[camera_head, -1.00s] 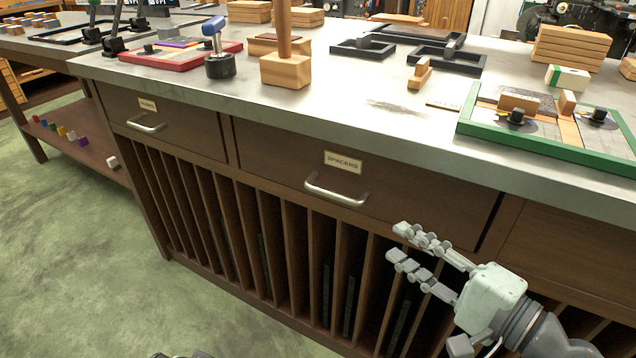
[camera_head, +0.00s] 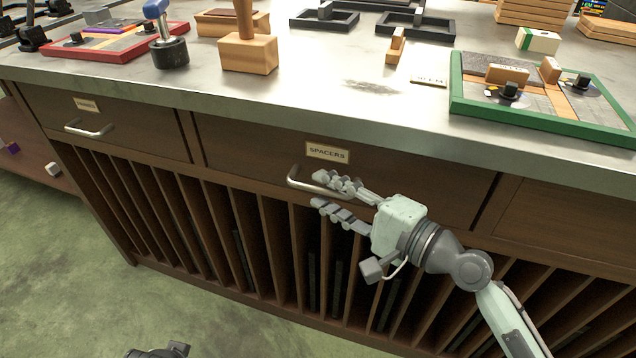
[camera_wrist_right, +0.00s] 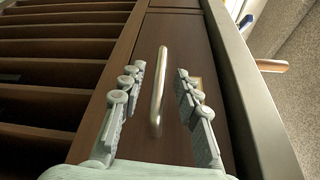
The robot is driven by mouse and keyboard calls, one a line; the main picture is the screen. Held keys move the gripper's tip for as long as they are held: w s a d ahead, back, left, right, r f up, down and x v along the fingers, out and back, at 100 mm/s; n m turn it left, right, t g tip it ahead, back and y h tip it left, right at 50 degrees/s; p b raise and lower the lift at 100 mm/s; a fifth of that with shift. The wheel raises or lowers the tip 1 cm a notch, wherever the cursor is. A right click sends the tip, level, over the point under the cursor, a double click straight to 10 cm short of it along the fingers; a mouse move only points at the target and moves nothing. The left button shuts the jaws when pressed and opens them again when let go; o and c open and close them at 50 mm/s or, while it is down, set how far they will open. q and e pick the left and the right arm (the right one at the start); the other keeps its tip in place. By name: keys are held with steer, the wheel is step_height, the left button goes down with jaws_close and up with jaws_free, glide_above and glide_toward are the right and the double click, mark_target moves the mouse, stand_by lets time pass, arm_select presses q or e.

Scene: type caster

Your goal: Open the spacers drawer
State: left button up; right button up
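The spacers drawer (camera_head: 400,181) is a dark brown drawer front under the grey worktop, and it is shut. Its label (camera_head: 327,152) reads SPACERS. Below the label is a curved silver handle (camera_head: 298,183), which also shows in the right wrist view (camera_wrist_right: 158,90). My right gripper (camera_head: 318,191) is open in front of the handle and partly hides its right part. In the right wrist view its fingers (camera_wrist_right: 160,88) are spread on either side of the handle. No finger is seen closed on it. My left gripper does not show clearly in either view.
Another labelled drawer (camera_head: 118,122) is shut to the left. Vertical slots (camera_head: 225,235) fill the cabinet below. The worktop (camera_head: 300,97) overhangs the drawers and holds a green-framed board (camera_head: 455,85), a wooden block (camera_head: 248,54) and a blue-handled tool (camera_head: 168,50). Green floor is open at lower left.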

steer(key=shift+x, duration=1.1)
steer(key=shift+c, duration=0.3)
jaws_close()
